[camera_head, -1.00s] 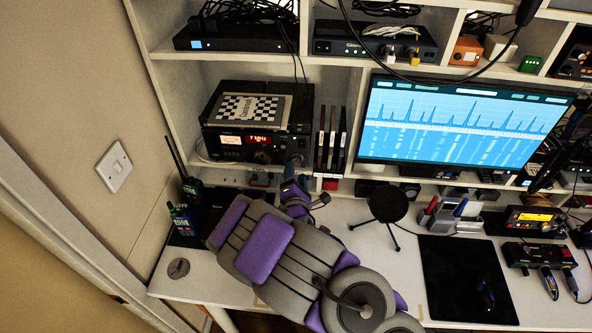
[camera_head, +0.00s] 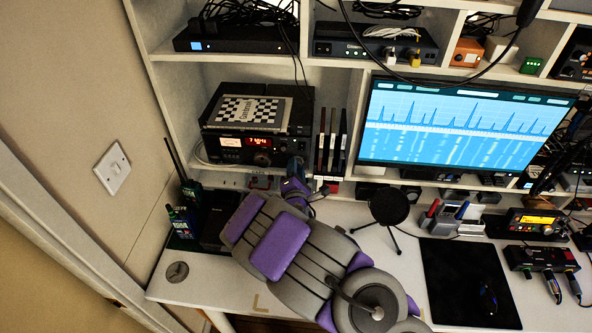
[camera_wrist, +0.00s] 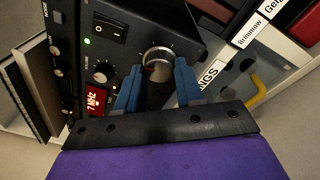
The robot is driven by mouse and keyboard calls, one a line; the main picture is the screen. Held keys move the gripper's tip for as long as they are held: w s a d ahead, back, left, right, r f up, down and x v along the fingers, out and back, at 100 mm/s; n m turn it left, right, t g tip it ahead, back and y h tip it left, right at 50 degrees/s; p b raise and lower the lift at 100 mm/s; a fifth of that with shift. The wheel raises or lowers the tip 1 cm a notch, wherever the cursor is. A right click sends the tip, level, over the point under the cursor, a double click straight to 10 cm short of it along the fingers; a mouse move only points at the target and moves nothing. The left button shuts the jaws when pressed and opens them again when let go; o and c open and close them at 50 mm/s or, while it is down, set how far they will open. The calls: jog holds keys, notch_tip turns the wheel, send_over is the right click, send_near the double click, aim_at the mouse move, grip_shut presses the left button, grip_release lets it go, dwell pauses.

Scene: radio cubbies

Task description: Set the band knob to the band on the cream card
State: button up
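The dark radio (camera_head: 233,145) stands on a shelf at the left in the head view, its red display (camera_head: 258,141) lit. In the wrist view the display (camera_wrist: 96,101) reads 7 MHz. A round knob with a silver rim (camera_wrist: 157,55) is between my gripper's two blue fingertips (camera_wrist: 159,80). The fingertips lie close along both its sides; I cannot tell whether they press on it. In the head view my gripper (camera_head: 297,168) is at the radio's right front edge. I cannot make out a cream card or the knob's setting.
A smaller knob (camera_wrist: 104,71), a rocker switch (camera_wrist: 110,31) and a green light are on the panel beside my gripper. Labelled binders (camera_wrist: 250,30) stand close on the right.

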jog(key=c, duration=0.5)
jog(key=shift+m, duration=0.4)
jog(key=shift+a+f+m+h+p, duration=0.1)
jog(key=shift+m+h+p, duration=0.6)
jog(key=shift+m, duration=4.55)
jog(key=shift+a+r+m+h+p, duration=0.1)
jog(key=shift+m+h+p, duration=0.6)
jog(key=shift+m, duration=4.5)
jog(key=shift+f+m+h+p, duration=0.2)
jog(key=shift+m+p, duration=0.8)
jog(key=shift+m, duration=4.25)
jog(key=shift+r, duration=0.2)
